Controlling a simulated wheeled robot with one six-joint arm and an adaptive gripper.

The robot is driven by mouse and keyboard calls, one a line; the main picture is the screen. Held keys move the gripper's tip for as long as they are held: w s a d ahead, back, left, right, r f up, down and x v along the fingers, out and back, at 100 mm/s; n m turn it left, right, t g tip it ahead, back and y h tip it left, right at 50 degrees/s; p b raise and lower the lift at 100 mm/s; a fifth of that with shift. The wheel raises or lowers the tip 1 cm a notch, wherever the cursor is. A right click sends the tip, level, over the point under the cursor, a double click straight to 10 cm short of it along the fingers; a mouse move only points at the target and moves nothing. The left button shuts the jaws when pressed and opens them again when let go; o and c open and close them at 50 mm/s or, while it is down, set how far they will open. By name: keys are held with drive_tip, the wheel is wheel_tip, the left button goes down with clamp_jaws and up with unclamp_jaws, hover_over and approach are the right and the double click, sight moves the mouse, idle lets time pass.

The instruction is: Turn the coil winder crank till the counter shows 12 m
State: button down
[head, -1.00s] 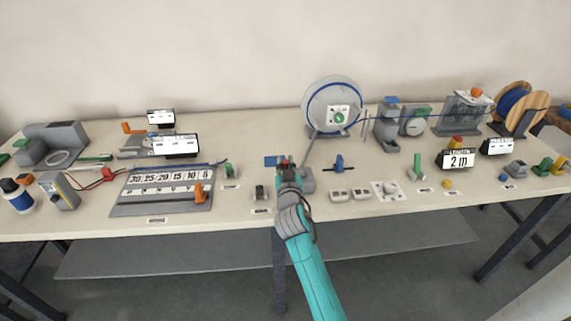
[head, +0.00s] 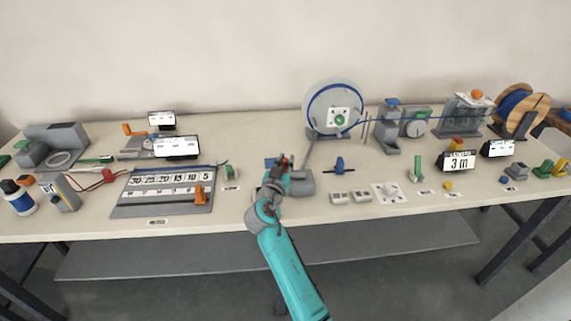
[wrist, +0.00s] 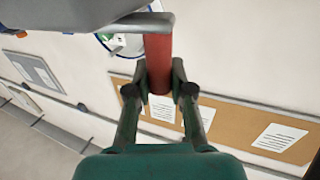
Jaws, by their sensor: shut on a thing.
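The coil winder's grey wheel (head: 318,112) with a blue cable wound on it stands at the back of the table. The counter (head: 459,162) reads 3 m. My gripper (head: 285,165) is in front of the winder, low over the table. In the wrist view my gripper (wrist: 160,85) is shut on the red crank handle (wrist: 158,62), with a finger on each side. A grey crank part (wrist: 140,24) meets the handle's top there. In the head view the gripper mostly hides the handle.
A blue cable runs right from the wheel past grey guides (head: 389,130) to a wooden spool (head: 522,108). A number board (head: 140,208) lies left of my arm. A blue clamp-like part (head: 339,165) and small grey blocks (head: 342,197) lie to the right, close by.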

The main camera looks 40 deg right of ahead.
drive_tip(key=shift+w+d+m+g+h, duration=0.2)
drive_tip(key=shift+m+g+h, duration=0.2)
drive_tip(key=shift+m+g, duration=0.25)
drive_tip(key=shift+w+d+m+g+h, duration=0.15)
drive_tip(key=shift+m+g+h, duration=0.3)
drive_tip(key=shift+g, duration=0.4)
drive_tip(key=c, duration=1)
unclamp_jaws()
drive_tip(key=v, duration=1.2)
drive_tip(key=shift+w, duration=0.15)
